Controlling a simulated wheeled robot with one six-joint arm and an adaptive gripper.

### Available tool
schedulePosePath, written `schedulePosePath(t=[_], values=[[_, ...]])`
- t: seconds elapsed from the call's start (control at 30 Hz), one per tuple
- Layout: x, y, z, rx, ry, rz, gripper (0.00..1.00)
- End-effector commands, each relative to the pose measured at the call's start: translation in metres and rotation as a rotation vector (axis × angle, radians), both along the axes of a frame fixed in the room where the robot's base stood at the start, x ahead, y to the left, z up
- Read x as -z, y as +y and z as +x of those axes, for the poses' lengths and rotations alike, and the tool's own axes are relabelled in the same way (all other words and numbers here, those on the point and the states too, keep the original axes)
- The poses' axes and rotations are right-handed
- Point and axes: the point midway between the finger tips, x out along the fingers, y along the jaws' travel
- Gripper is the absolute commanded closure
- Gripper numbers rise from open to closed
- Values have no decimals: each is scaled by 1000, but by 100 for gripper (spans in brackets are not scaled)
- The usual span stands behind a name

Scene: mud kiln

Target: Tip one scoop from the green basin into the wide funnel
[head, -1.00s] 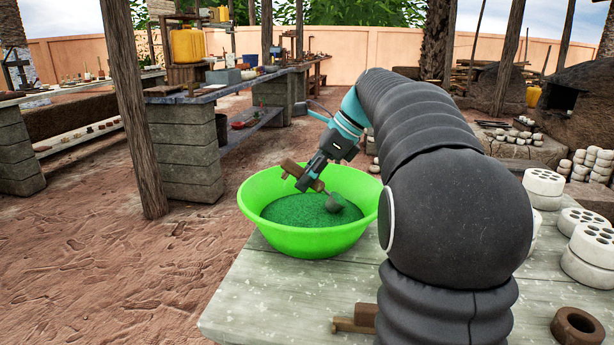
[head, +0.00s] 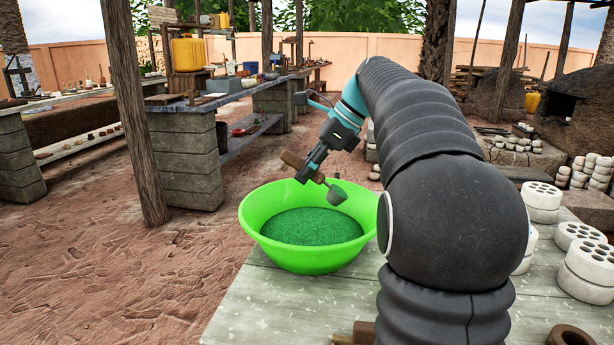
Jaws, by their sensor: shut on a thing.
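The green basin (head: 262,246) stands on the near table and holds dark green grains (head: 312,226). My gripper (head: 308,172) is over the basin, shut on the brown handle of a scoop (head: 337,194). The scoop's dark bowl hangs above the grains, clear of them, near the basin's far right side. I cannot tell how full the bowl is. The wide funnel cannot be made out; brown pieces at the bottom edge (head: 362,334) are partly hidden by my arm and cut off by the frame.
The pale table (head: 262,311) has free room in front of the basin. White perforated blocks (head: 588,268) stand at its right, with a brown ring-shaped piece (head: 568,336) at the bottom right. A wooden post (head: 139,120) rises at the left.

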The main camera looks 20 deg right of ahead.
Motion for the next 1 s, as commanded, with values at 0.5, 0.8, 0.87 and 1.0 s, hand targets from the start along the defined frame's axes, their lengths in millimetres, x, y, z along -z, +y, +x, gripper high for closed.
schedulePosePath(t=[0.5,0.8,0.87,1.0], values=[[-31,0,0,-1,-1,0,100],[-36,0,0,0,0,0,100],[-36,0,0,0,0,0,100],[-36,0,0,0,0,0,100]])
